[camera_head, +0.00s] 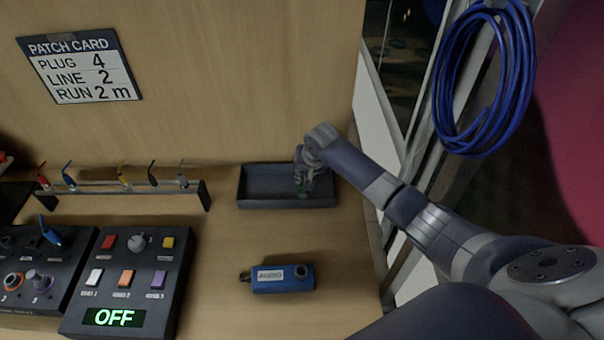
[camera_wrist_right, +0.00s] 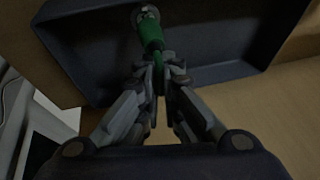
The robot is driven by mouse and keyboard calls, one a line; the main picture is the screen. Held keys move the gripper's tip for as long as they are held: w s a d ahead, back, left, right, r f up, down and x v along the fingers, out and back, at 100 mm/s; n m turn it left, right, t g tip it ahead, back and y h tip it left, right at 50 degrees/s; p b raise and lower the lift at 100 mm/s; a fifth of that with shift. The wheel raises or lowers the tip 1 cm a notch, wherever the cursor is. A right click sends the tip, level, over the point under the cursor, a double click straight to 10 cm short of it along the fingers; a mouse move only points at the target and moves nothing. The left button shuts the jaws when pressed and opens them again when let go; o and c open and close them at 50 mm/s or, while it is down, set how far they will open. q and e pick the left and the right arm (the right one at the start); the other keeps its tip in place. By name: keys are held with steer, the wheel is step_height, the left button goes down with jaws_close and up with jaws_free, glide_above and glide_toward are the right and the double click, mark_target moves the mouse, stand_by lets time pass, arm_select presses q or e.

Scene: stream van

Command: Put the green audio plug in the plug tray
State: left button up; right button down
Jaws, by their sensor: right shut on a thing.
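The green audio plug (camera_wrist_right: 151,32) is held between the fingertips of my right gripper (camera_wrist_right: 162,72) in the right wrist view, its metal end pointing away. The dark plug tray (camera_head: 262,185) stands at the back of the bench in the head view. My right gripper (camera_head: 303,180) is over the right part of this tray, with a small bit of green (camera_head: 303,195) at its tips. In the wrist view the plug shows against the tray's inside (camera_wrist_right: 215,35). I cannot tell whether the plug touches the tray floor. My left gripper is not in view.
A blue AUDIO box (camera_head: 283,279) lies in front of the tray. A rack (camera_head: 120,188) with several coloured plugs stands to the left, behind a control panel (camera_head: 128,285) reading OFF. A patch card (camera_head: 80,67) is on the wall. A blue cable coil (camera_head: 484,80) hangs at right.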

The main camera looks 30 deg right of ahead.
steer(key=shift+f, duration=0.25)
steer(key=shift+f, duration=0.15)
steer(key=c, duration=1.8)
jaws_free()
steer(key=b+v, duration=0.1)
steer(key=v, duration=1.1)
steer(key=shift+r, duration=0.2)
